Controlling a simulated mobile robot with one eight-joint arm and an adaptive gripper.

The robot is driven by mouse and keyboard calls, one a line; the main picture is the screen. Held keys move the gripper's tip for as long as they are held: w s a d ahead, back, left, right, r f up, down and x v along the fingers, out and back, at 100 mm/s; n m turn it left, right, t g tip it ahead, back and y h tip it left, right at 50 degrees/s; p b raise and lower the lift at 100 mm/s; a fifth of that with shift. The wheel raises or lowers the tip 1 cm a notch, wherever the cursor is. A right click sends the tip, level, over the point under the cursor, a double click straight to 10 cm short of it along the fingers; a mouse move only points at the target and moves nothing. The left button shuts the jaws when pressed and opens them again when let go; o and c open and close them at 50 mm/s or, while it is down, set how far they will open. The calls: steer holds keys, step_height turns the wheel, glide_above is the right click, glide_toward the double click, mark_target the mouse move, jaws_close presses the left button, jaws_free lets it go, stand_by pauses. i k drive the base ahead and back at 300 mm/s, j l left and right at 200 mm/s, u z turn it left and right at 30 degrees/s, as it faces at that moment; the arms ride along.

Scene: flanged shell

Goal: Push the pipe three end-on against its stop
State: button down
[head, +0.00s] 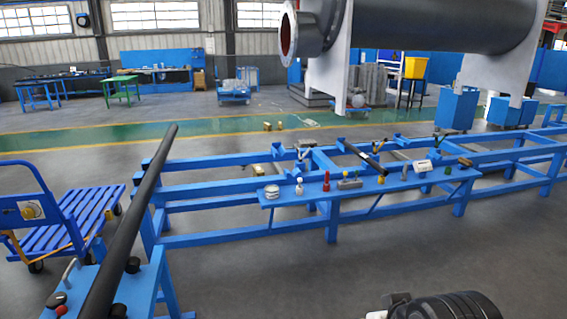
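A long dark pipe (140,217) runs from the bottom left edge up to the blue frame, resting across the blue stand at the lower left. A shorter dark pipe (362,157) lies slantwise across the blue rack near the middle. No label shows which one is pipe three, and I cannot make out a stop at either pipe's end. A black part of my arm's end, with my gripper (398,303), shows at the bottom edge right of centre. It is cut off by the frame and is well apart from both pipes. Its fingers cannot be made out.
The blue rack (290,233) spans the middle, with a shelf (445,178) of small tools and bottles. A blue cart (75,215) stands at the left. A large flanged grey shell (440,22) on supports fills the upper right. The floor (290,275) before the rack is clear.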

mark_target(380, 168)
steer(key=i+z, duration=0.2)
steer(key=i, duration=0.35)
steer(key=i+z, duration=0.2)
steer(key=i, duration=0.35)
steer(key=i+z, duration=0.2)
steer(key=i, duration=0.4)
steer(key=i+j+z, duration=0.2)
steer(key=i, duration=0.3)
steer(key=i+j+z, duration=0.2)
steer(key=i+z, duration=0.25)
steer(key=i+j+z, duration=1.05)
steer(key=j+z, duration=0.25)
steer(key=j, duration=0.15)
